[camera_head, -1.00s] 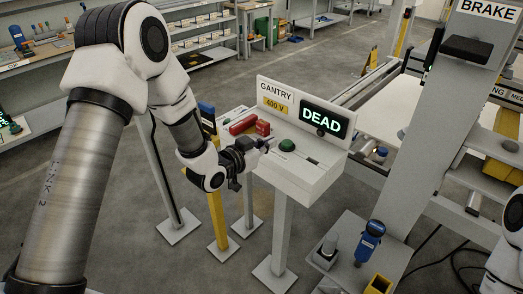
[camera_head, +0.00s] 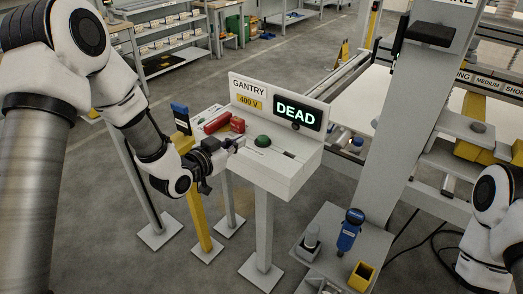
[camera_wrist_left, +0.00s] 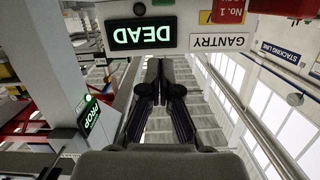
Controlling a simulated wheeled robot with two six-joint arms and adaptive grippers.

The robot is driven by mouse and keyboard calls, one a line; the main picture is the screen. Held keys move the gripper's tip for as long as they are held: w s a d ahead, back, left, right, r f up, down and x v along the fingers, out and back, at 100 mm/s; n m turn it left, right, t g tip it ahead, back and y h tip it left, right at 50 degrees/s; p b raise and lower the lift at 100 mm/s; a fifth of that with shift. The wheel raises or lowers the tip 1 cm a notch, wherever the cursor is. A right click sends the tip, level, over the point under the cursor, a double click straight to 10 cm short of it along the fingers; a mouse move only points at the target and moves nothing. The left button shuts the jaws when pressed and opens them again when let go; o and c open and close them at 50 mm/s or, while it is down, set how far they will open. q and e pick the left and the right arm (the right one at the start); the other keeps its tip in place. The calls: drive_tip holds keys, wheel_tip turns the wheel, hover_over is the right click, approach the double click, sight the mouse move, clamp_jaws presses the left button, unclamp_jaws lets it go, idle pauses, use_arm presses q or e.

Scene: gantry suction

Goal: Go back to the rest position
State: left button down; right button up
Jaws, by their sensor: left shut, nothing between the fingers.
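My left gripper (camera_head: 234,144) is shut and empty, at the left side of the gantry console (camera_head: 268,178), just left of its green button (camera_head: 262,141). I cannot tell whether it touches the console. The console's screen (camera_head: 297,114) reads DEAD beside a GANTRY 400 V label. In the left wrist view the closed fingers (camera_wrist_left: 160,66) point toward the console panel, whose DEAD screen (camera_wrist_left: 142,33) appears upside down. My right arm shows at the right edge of the head view; its gripper is out of view.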

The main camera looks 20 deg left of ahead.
use_arm(q)
drive_tip(key=s+d+f+g+y, duration=0.1)
drive_tip(key=s+f+g, duration=0.2)
drive_tip(key=s+f, duration=0.45)
drive_tip(key=s+d+f+n+g, duration=0.15)
drive_tip(key=s+f, duration=0.25)
drive_tip(key=f, duration=0.6)
drive_tip(key=s+f+g+y, duration=0.1)
drive_tip(key=s+f+g, duration=0.2)
drive_tip(key=s+f, duration=0.35)
drive_tip(key=s+a+f+n+g+y, duration=0.1)
drive_tip(key=s+f+n+g, duration=0.1)
drive_tip(key=s, duration=0.7)
drive_tip(key=s+a+f+n+g+y, duration=0.1)
drive_tip(key=s+a+f+g+y, duration=0.1)
drive_tip(key=s+f+g, duration=0.3)
drive_tip(key=s, duration=0.3)
drive_tip(key=shift+s+a+f+n, duration=0.3)
drive_tip(key=shift+s+n, duration=0.05)
drive_tip(key=shift+s, duration=0.05)
drive_tip(key=shift+g, duration=0.25)
drive_tip(key=shift+w, duration=0.1)
